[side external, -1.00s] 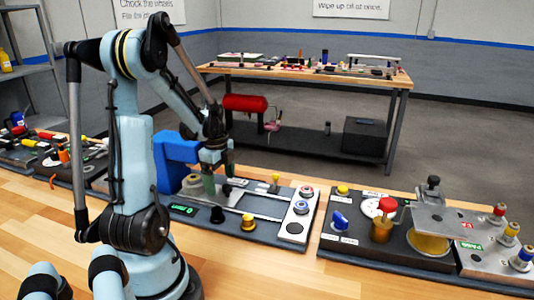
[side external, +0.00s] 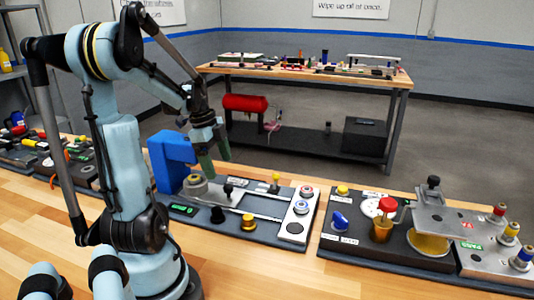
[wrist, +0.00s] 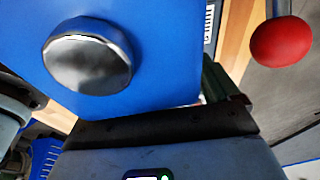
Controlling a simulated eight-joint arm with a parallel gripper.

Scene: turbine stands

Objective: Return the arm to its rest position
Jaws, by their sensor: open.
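My gripper (side external: 214,157) is in the side external view, open and empty, with its green fingers pointing down. It hangs in the air above the turbine stand plate (side external: 262,233), to the right of the blue block (side external: 170,160). My arm is bent, with its elbow high at the upper left. In the wrist view a dark green finger (wrist: 214,82) shows beside a blue body (wrist: 150,65) that carries a round metal knob (wrist: 87,62). The other finger is not clear there.
A small black knob (side external: 228,190) stands on the plate below my gripper. A second panel with a red knob (side external: 387,204) is to the right. More equipment (side external: 40,155) lies at the left. A back table (side external: 290,72) stands beyond. The air above the panels is clear.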

